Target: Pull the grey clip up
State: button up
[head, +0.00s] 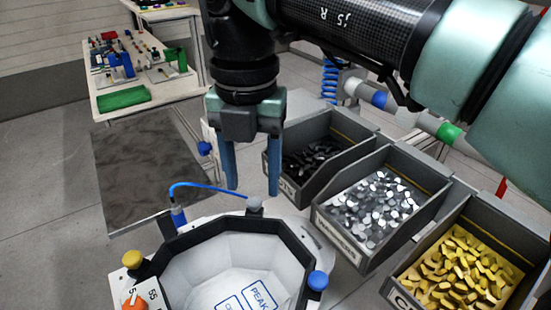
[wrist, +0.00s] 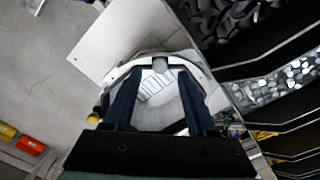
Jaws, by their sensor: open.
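The grey clip (head: 254,204) is a small rounded knob on the far rim of the black-edged, many-sided fixture (head: 215,228). In the wrist view the grey clip (wrist: 160,64) shows between the tips of my two fingers. My gripper (head: 252,190) is open and points down, with its blue fingers on either side of the clip's line and their tips slightly above it in the head view. My gripper (wrist: 159,71) holds nothing. I cannot tell whether a finger touches the clip. A yellow clip (head: 132,259) and a blue clip (head: 318,280) sit elsewhere on the rim.
A blue hose (head: 207,187) arches from a blue fitting (head: 178,216) to beside the grey clip. Grey bins with black parts (head: 312,157), silver parts (head: 372,209) and yellow parts (head: 461,271) stand at right. A white table (head: 150,75) stands far back left.

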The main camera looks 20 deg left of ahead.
aim_at(254, 201)
notch_tip(254, 201, up, 11)
jog(key=shift+f, duration=0.15)
dwell(0.4)
